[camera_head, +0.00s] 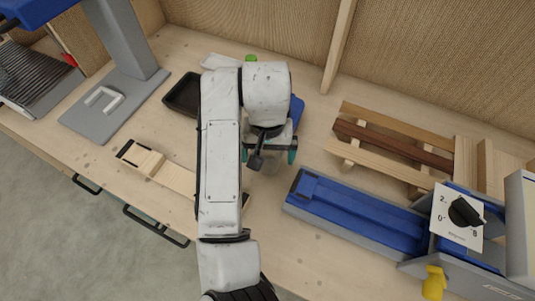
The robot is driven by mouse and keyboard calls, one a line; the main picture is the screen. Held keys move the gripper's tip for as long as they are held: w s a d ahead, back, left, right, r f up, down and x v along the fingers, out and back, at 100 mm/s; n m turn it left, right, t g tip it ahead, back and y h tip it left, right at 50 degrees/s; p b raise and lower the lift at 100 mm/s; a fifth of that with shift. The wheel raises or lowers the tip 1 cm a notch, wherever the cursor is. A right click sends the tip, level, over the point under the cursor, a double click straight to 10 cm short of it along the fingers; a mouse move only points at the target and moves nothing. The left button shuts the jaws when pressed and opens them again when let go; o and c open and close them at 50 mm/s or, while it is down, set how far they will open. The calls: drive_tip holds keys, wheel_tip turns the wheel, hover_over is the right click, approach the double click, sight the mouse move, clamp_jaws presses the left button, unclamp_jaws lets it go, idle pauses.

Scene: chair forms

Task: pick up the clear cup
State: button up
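My white arm reaches over the workbench, and my gripper (268,157) points down near the middle of it. Its two teal fingertips are apart, one to the left and one to the right. A faint, see-through round shape, which looks like the clear cup (270,168), shows between and just below the fingertips. Its upper part is hidden by the gripper. I cannot tell whether the fingers touch it or how far above it they are.
A blue and grey machine (350,212) with a dial lies close on the right. Wooden slats (395,140) stand behind it. A black tray (183,95) and a wooden piece (160,169) lie to the left. A grey drill-press-like stand (120,70) is at the back left.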

drive_tip(key=c, duration=0.8)
